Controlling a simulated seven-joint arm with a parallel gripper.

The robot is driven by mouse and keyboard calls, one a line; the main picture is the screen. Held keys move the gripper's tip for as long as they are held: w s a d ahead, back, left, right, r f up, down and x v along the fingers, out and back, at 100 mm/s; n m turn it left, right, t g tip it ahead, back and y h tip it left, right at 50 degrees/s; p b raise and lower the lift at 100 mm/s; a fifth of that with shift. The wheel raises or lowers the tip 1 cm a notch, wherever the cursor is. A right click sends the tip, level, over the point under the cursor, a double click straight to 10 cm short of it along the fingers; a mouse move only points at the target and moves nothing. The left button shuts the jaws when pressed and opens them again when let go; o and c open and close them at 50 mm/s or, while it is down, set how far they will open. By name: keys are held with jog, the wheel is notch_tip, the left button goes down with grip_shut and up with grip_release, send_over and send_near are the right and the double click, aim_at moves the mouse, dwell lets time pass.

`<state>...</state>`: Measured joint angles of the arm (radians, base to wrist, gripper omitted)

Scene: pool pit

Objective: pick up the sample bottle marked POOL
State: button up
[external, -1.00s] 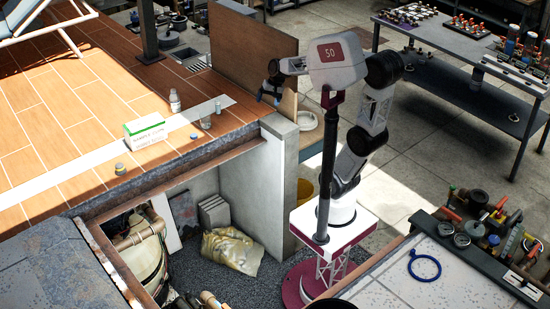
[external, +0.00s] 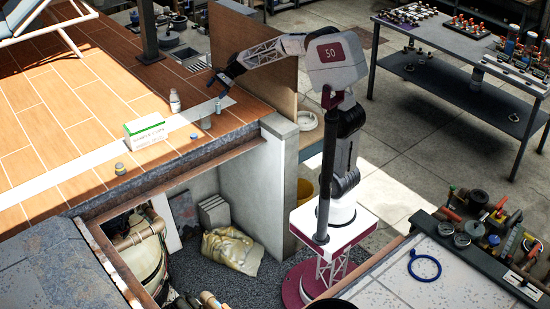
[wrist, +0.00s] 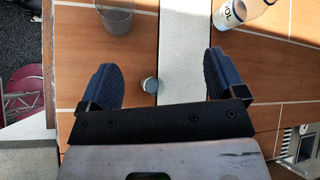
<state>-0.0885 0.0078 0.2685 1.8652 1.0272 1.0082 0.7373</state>
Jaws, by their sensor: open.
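The sample bottle (external: 175,101) is white with a label and stands upright on the wooden deck, left of my gripper (external: 216,85). In the wrist view the bottle (wrist: 232,12) is cut by the top edge, beyond the right finger. Part of its dark lettering shows, ending in "OL". My gripper (wrist: 163,62) is open, with its two dark blue fingers apart and nothing held. A small vial-like object with a grey-blue top (wrist: 150,85) lies between the fingers in the picture, below them; it also shows in the external view (external: 218,106).
A clear beaker (wrist: 120,15) stands near the left finger, and also in the external view (external: 205,122). A green-and-white box (external: 146,131) and a small round item (external: 120,169) are farther left. The deck edge drops into a pit. A wooden panel (external: 262,55) rises beside my arm.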

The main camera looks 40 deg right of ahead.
aim_at(175, 101)
jog(key=w+a+f+m+y, duration=0.1)
jog(key=w+a+f+m, duration=0.1)
jog(key=w, duration=0.4)
jog(key=w+a+f+m+t+y, duration=0.1)
jog(key=w+a+f+m, duration=0.1)
jog(key=w, duration=0.3)
jog(key=w+a+f+m+y, duration=0.1)
jog(key=w+a+f+m, duration=0.1)
jog(key=w, duration=0.4)
jog(key=shift+w+a+f+m+t+y, duration=0.15)
jog(key=shift+w+a+f+m+t, duration=0.1)
jog(key=shift+a, duration=0.2)
jog(key=shift+w+a+f+m+t+y, duration=0.15)
jog(key=shift+a+f, duration=0.1)
jog(key=shift+a, duration=0.15)
jog(key=shift+x, duration=1.25)
jog(key=shift+s+a+f, duration=0.1)
jog(key=shift+a, duration=0.05)
jog(key=shift+x, duration=2.5)
jog(key=c, duration=1.1)
